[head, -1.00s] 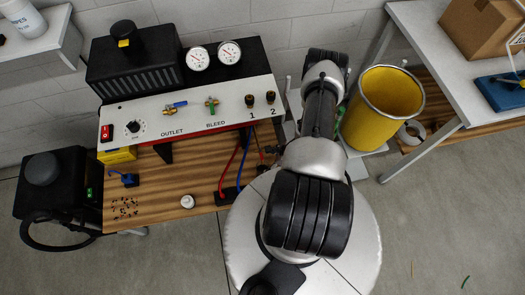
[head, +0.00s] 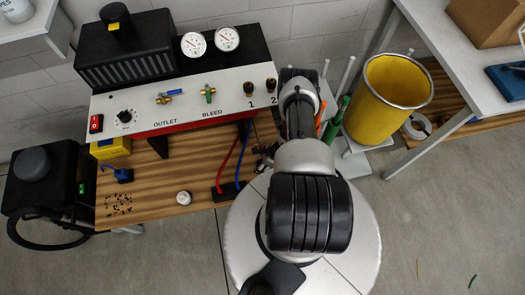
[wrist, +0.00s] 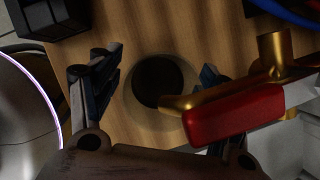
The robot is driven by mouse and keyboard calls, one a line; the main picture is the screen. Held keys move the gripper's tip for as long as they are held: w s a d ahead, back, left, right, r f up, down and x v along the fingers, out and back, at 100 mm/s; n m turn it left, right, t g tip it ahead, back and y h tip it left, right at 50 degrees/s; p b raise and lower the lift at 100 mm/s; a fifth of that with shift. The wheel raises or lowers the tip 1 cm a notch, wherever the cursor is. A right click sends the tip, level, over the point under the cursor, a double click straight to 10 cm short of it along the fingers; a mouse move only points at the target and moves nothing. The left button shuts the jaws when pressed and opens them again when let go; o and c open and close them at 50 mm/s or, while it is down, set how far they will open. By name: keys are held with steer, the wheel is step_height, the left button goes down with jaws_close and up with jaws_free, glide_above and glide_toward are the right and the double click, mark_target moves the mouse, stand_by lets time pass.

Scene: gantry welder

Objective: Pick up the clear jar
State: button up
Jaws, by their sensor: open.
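In the wrist view, a round, see-through shape with a dark round middle, which looks like the clear jar (wrist: 158,84), is on the wooden bench top. It shows end-on between my fingers, and I see no contact. My gripper (wrist: 150,90) is open, with one dark finger on each side of the jar. A red handle on a brass fitting (wrist: 235,115) covers part of the jar's right side and the right finger. In the head view my arm hides the jar, and I cannot make out the fingers clearly.
A gauge panel (head: 180,110) stands at the back of the wooden bench (head: 160,200). Red and blue leads (head: 238,165) run down to the bench. A small white knob (head: 183,198) lies near the front edge. A yellow bin (head: 385,105) stands right of my arm.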

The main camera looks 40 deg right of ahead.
steer(key=shift+c, duration=0.6)
steer(key=c, duration=1.1)
steer(key=shift+c, duration=0.2)
